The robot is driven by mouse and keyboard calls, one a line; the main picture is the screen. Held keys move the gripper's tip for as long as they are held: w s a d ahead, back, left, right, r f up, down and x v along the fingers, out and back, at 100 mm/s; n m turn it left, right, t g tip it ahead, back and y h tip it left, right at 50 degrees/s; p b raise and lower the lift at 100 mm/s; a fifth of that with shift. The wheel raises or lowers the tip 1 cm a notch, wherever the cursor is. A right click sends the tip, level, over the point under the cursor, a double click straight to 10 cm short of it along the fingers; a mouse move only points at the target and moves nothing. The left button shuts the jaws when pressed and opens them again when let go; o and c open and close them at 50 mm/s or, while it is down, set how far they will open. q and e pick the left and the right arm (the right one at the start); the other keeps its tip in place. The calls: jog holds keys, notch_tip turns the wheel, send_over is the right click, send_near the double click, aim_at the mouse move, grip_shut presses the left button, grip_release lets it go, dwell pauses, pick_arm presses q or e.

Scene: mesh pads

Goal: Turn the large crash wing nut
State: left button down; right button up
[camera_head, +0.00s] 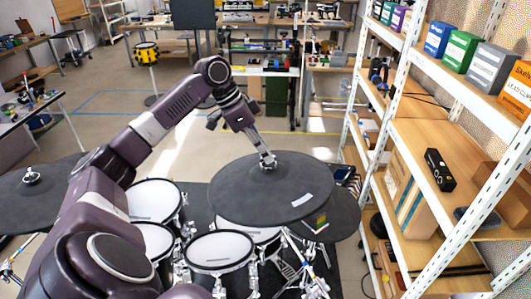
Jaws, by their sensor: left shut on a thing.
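The large crash cymbal (240,204) is a dark grey disc right of the middle, slightly tilted, with a pale label near its right edge. My left gripper (267,160) reaches down from above to the centre of this cymbal. It is shut on the wing nut at the top of the cymbal's stand. The wing nut is small here and mostly hidden by the fingers. My right gripper is not in view.
White-headed drum pads (219,252) stand below and left of the crash. Another dark cymbal (335,214) lies partly behind it at the right. A third cymbal (60,181) with its own nut (31,175) is at the left. White shelving (404,150) with boxes stands close on the right.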

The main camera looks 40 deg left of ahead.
pick_arm(q)
jog(key=m, duration=0.2)
jog(key=m+g+h, duration=0.1)
jog(key=m, duration=0.1)
jog(key=m+g, duration=0.1)
jog(key=shift+w+r+m+h, duration=0.1)
jog(key=shift+w+m+h, duration=0.2)
jog(key=shift+m, duration=0.1)
jog(key=m+g, duration=0.2)
jog(key=m, duration=0.3)
jog(key=shift+a, duration=0.15)
jog(key=m+g, duration=0.2)
jog(key=m, duration=0.2)
jog(key=shift+w+m, duration=0.15)
jog(key=shift+m, duration=0.15)
jog(key=shift+m+g+y, duration=0.5)
jog(key=shift+m+g, duration=0.2)
jog(key=shift+m, duration=1.2)
jog(key=c, duration=2.1)
grip_release()
